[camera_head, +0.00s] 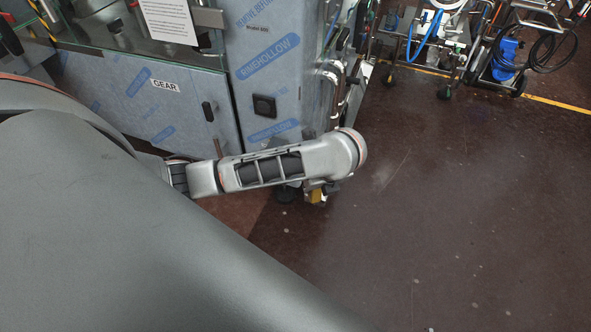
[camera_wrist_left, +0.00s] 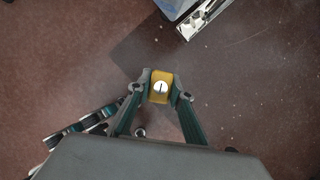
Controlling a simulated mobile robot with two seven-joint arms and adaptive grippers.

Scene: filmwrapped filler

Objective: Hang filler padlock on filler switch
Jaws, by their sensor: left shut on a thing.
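The padlock (camera_wrist_left: 160,90) has a yellow body with a pale round face and a dark line across it. My left gripper (camera_wrist_left: 160,83) is shut on it, with one finger on each side, above the floor. In the head view only a bit of yellow (camera_head: 316,196) shows below the end of my left arm, in front of the wrapped machine. The padlock's shackle cannot be made out. A black square fitting (camera_head: 264,106) on the machine's front may be the switch. My left gripper is below and right of it in the picture. My right gripper is not recognisable in either view.
The film-wrapped machine (camera_head: 180,95) fills the upper left, with pipes (camera_head: 333,78) along its right edge. Wheeled carts (camera_head: 430,45) stand at the back right. The dark floor (camera_head: 450,200) is clear on the right. Green and dark parts (camera_wrist_left: 85,125) at the lower left are unclear.

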